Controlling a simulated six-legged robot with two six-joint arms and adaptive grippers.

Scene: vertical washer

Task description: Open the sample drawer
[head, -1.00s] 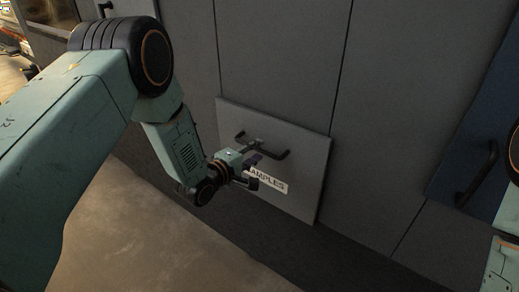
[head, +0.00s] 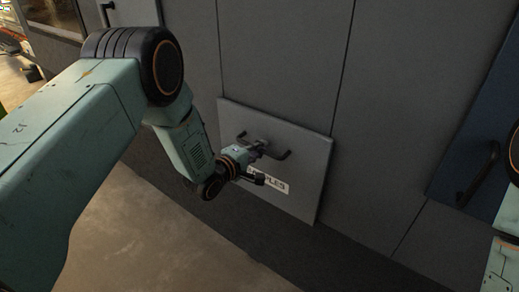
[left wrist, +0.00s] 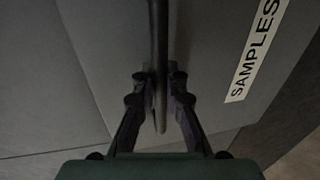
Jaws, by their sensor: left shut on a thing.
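The sample drawer (head: 305,150) is a grey square front in the grey wall. It carries a white "SAMPLES" label (head: 272,182) and a dark bar handle (head: 280,155). The drawer front looks closed against the wall. My left gripper (head: 258,150) is at the middle of the handle. In the left wrist view the handle bar (left wrist: 160,60) runs between the two fingers of my left gripper (left wrist: 160,85), which are shut on it. The gripper hides part of the handle and label in the head view. My right gripper is not in view.
A dark blue panel (head: 450,150) with a black handle (head: 478,178) stands at the right. Part of my right arm shows at the right edge. Bare floor (head: 150,235) lies below the wall at the lower left.

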